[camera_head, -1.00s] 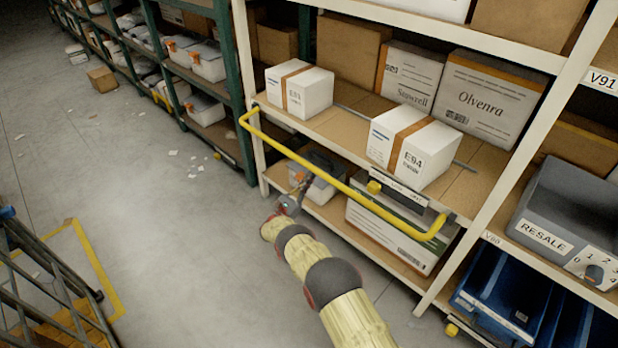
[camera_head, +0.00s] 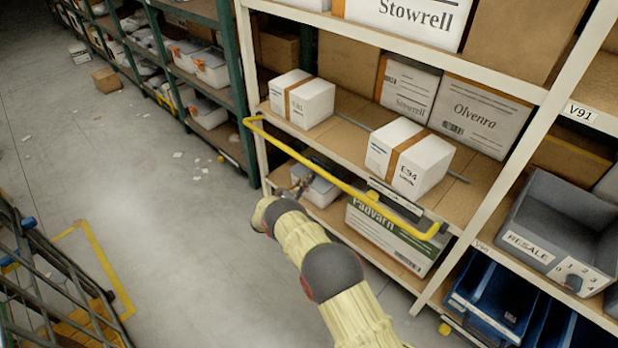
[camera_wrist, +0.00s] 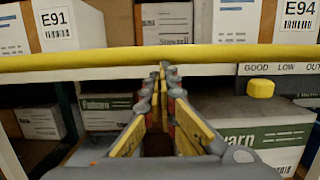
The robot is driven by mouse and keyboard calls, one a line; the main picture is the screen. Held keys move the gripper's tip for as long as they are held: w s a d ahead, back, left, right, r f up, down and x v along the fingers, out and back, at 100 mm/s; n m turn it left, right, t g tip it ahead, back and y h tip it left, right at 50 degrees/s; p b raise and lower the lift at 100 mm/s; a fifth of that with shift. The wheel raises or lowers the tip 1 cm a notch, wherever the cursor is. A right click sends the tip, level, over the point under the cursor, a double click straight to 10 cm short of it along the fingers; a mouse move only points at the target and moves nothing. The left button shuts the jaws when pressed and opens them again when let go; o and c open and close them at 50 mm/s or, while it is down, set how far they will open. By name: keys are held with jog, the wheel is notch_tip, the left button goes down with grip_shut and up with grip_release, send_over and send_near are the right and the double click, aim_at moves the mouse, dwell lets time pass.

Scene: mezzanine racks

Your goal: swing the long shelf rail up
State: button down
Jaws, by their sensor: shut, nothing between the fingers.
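The long yellow shelf rail (camera_head: 345,186) runs along the front of the middle shelf. Its bent ends reach back to the uprights, and it stands out in front of the shelf edge. In the wrist view the rail (camera_wrist: 90,62) crosses the whole picture. My gripper (camera_head: 299,186) is under the rail, left of its middle. In the wrist view my gripper's fingertips (camera_wrist: 163,69) are together and empty, meeting the rail's lower edge; whether they touch it is hard to tell. A yellow knob (camera_wrist: 260,89) sits on the shelf front, right of my gripper, beside a strip marked GOOD, LOW, OUT.
White boxes (camera_head: 408,157) stand on the middle shelf behind the rail. A Padvarn box (camera_head: 385,236) and a grey bin fill the lower shelf. A grey RESALE bin (camera_head: 555,232) and blue bins are right.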

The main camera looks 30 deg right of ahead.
jog(key=w+d+r+g+y+p, duration=0.3)
jog(key=d+r+y+p, duration=0.6)
jog(key=r, duration=0.4)
jog(key=shift+w+d+r+g+y+p, duration=0.4)
jog(key=shift+y+p, duration=0.1)
jog(key=shift+p, duration=0.7)
jog(key=v, duration=1.3)
jog(key=shift+r+p, duration=0.2)
jog(key=shift+p, duration=0.25)
